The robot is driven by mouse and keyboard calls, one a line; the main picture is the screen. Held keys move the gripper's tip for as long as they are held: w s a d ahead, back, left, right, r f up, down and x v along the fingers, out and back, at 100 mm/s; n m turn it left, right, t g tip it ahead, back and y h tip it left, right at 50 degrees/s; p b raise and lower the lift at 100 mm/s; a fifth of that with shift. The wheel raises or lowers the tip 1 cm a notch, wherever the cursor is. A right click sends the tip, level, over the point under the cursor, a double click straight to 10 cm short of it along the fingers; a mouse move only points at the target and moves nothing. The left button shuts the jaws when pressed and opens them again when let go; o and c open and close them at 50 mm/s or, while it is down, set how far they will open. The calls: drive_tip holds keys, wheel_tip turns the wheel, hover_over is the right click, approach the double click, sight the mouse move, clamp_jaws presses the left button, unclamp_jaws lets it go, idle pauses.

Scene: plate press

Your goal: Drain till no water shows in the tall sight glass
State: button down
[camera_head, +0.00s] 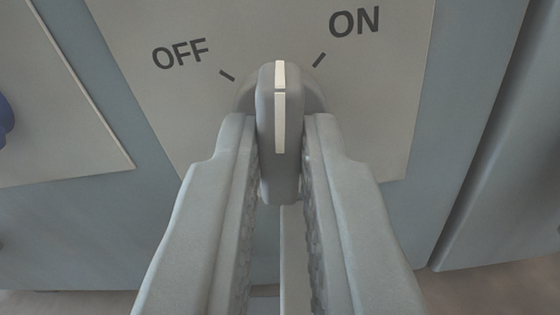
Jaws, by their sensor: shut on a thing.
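A grey rotary switch knob (279,175) with a white pointer line sits on a beige label plate (385,130) in the head view. The plate reads OFF at the upper left and ON at the upper right, each with a short black tick. The pointer stands between the two ticks as seen here. My gripper (279,150) is shut on the knob, one finger on each side. The tall sight glass is not in view, and no water shows.
A blue-grey panel (70,235) surrounds the plate. Another beige plate (50,120) lies at the left, with part of a dark blue round thing (5,115) at the picture's edge. A dark gap (490,130) runs down the right side.

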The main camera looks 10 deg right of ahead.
drive_tip(key=n, duration=0.5)
drive_tip(key=shift+n, duration=0.3)
drive_tip(key=n, duration=0.5)
drive_tip(key=shift+n, duration=0.3)
drive_tip(key=c, duration=1.5)
unclamp_jaws()
drive_tip(key=shift+o, duration=0.2)
drive_tip(key=shift+s, duration=0.15)
drive_tip(key=v, duration=1.7)
drive_tip(key=shift+s+r, duration=0.1)
